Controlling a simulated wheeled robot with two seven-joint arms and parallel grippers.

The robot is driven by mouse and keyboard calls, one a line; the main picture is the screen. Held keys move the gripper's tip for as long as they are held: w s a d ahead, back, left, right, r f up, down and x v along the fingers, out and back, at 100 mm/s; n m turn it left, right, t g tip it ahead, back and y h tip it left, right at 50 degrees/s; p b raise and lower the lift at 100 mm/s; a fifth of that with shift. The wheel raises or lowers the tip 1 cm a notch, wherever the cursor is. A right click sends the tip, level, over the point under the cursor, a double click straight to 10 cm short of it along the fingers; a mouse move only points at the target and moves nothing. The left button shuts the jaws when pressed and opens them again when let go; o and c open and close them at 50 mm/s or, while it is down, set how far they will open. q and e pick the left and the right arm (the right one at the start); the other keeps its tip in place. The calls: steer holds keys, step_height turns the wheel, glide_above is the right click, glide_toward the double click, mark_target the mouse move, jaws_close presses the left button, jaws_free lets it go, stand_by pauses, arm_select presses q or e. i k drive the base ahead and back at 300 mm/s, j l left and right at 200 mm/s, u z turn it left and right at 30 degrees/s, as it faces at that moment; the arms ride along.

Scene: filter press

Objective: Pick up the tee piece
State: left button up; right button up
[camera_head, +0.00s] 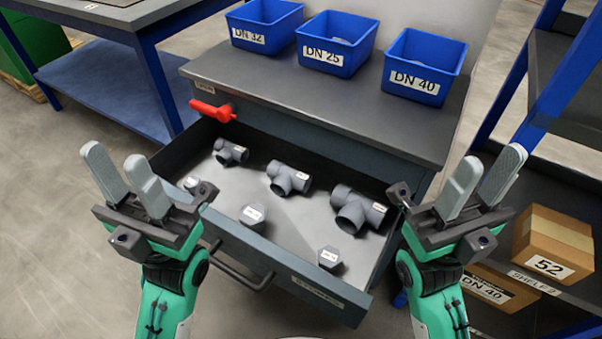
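Three grey tee pieces lie in the open drawer (217,208) at its back: a small tee piece (230,152) at left, a medium tee piece (288,178) in the middle and a large tee piece (357,210) at right. Each seems to carry a small white label, too small to read. My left gripper (124,172) is left of the drawer, its fingers apart and empty. My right gripper (482,182) is right of the drawer, its fingers a little apart and empty. Neither touches a tee piece.
Three grey caps with labels, including one cap (252,215), lie along the drawer's front. Blue bins, including the DN 40 bin (425,68), stand on the cabinet top (300,85). A red handle (213,110) sticks out at left. A shelf with a cardboard box (550,243) stands at right.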

mark_target(356, 208)
steer(key=j+z, duration=0.2)
steer(key=z, duration=0.2)
steer(key=j+z, duration=0.2)
steer(key=z, duration=0.2)
steer(key=j+z, duration=0.45)
steer(key=z, duration=0.3)
steer(key=k+j+z, duration=0.1)
steer(key=j, duration=0.3)
steer(key=k+j+z, duration=0.1)
steer(key=j, duration=0.3)
steer(key=k+j, duration=0.15)
steer(key=j, duration=0.2)
steer(key=k+j+z, duration=0.15)
steer(key=j, duration=0.25)
steer(key=k+j+z, duration=0.1)
steer(key=j, duration=0.25)
steer(key=k, duration=0.05)
